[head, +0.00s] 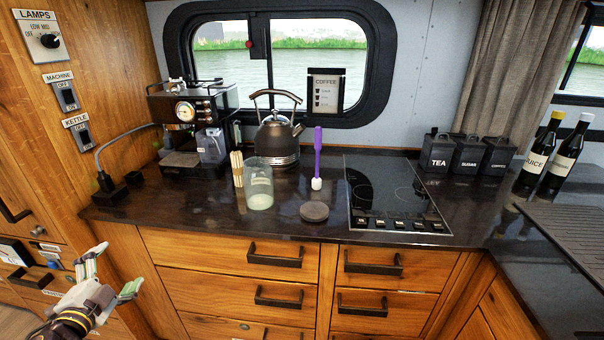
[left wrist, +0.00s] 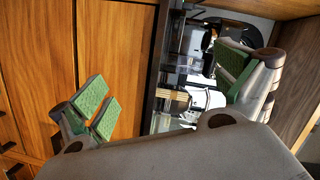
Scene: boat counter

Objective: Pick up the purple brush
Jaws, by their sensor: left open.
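The purple brush (head: 317,150) stands upright on the dark counter, with a purple handle and a white head at its lower end. It is between the kettle and the cooktop. My left gripper (head: 112,272) is at the lower left of the head view, below counter height and well away from the brush. It is open and empty. In the left wrist view its green-padded fingers (left wrist: 165,95) are spread apart, with nothing between them. The brush cannot be made out in the left wrist view. My right gripper is not in view.
A jar (head: 258,185) and a round dark lid (head: 314,212) stand near the brush. The kettle (head: 277,138) is behind, and the coffee machine (head: 190,125) is at left. The cooktop (head: 390,195) lies right. Drawer handles (head: 275,256) stick out below the counter (head: 215,215).

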